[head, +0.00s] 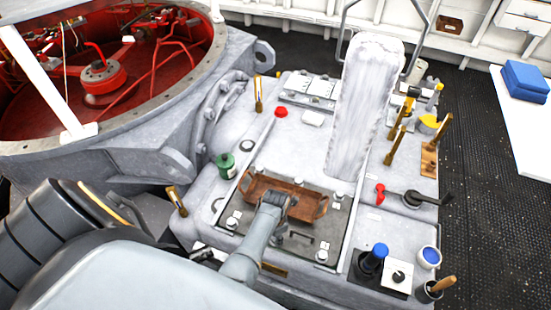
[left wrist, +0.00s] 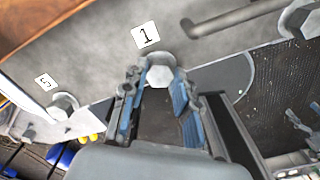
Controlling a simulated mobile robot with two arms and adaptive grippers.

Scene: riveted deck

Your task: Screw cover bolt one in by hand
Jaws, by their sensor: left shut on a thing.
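The hexagonal head of cover bolt one (left wrist: 160,76) shows in the left wrist view beside a white label (left wrist: 145,36) marked 1. My left gripper (left wrist: 158,88) has its two blue-padded fingers on either side of this bolt and is shut on it. In the head view my left gripper (head: 281,207) is over the dark cover plate (head: 301,254), and I cannot make out the bolt in its fingers there. How deep the bolt sits cannot be told. A second bolt (left wrist: 64,104) stands beside a label marked 5. My right gripper is not in view.
A brown tray (head: 314,203) lies beside my left gripper. A bar handle (left wrist: 236,17) rises from the cover close to the held bolt. A green jar (head: 225,165) stands left of the plate, a blue-topped object (head: 377,254) right of it. A tall pale post (head: 366,105) rises behind.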

